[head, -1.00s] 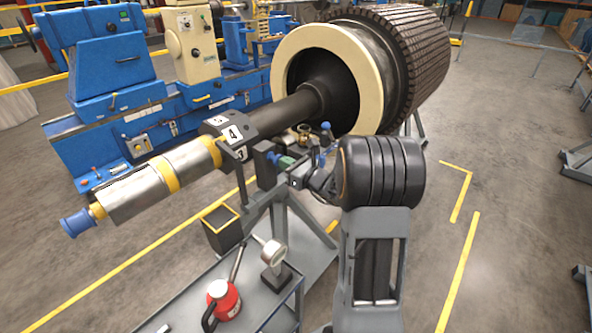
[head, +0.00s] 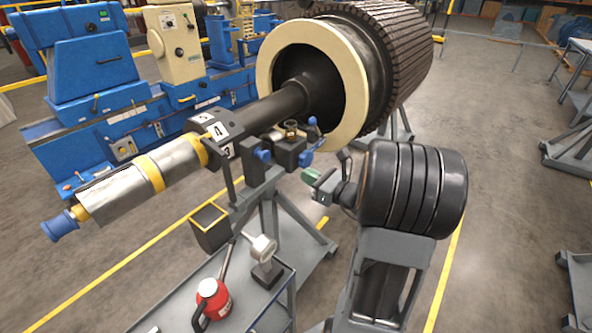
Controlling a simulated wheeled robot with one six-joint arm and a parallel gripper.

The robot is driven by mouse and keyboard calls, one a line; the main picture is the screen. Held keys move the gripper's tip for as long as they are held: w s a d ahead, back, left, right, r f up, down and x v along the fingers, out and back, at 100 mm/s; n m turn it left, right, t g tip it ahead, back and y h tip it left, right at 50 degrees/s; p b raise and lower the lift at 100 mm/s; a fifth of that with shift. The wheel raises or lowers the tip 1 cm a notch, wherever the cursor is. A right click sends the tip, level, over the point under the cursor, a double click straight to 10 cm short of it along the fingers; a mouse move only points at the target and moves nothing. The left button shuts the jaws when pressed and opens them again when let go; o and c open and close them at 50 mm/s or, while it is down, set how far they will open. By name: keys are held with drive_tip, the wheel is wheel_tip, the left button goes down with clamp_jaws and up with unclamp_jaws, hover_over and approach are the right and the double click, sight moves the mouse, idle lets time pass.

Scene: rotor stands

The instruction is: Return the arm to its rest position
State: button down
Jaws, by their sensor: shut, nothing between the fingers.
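My gripper (head: 311,176) shows small in the head view at the end of my dark, ribbed arm. Its fingertips have a green part and look shut with nothing held. It is in the air to the right of the stand's top and below the rotor's cream ring. A clear gap shows between it and the blue-knobbed clamp (head: 290,152) on the stand. My arm is folded, with its thick ribbed joint to the right of the gripper. The large rotor (head: 370,70) lies with its shaft (head: 268,110) resting on the grey stand (head: 270,225).
A cart (head: 262,292) holds a red can (head: 212,300) and a dial gauge (head: 264,250). A dark open box (head: 210,230) hangs by the stand. A blue lathe (head: 90,75) stands behind. Open floor lies to the right, with grey stands (head: 575,150) at the edge.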

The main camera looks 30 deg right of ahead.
drive_tip(key=shift+s+d, duration=0.2)
drive_tip(key=shift+s, duration=0.2)
drive_tip(key=s+a+f+n+g+p, duration=0.1)
drive_tip(key=s+a+f+n+g, duration=0.75)
drive_tip(key=n+g, duration=0.6)
drive_tip(key=s+a+r+n+t+h+p, duration=0.1)
drive_tip(key=s+a+r+n+h, duration=0.1)
drive_tip(key=r+n, duration=0.3)
drive_tip(key=s+a+r+n+h+p, duration=0.2)
drive_tip(key=s+a+r+n+h, duration=0.1)
drive_tip(key=n, duration=0.8)
drive_tip(key=shift+s+a+r+n+t+h, duration=0.3)
drive_tip(key=shift+a+r+h, duration=0.5)
drive_tip(key=shift+r+h, duration=0.6)
drive_tip(key=shift+r, duration=0.1)
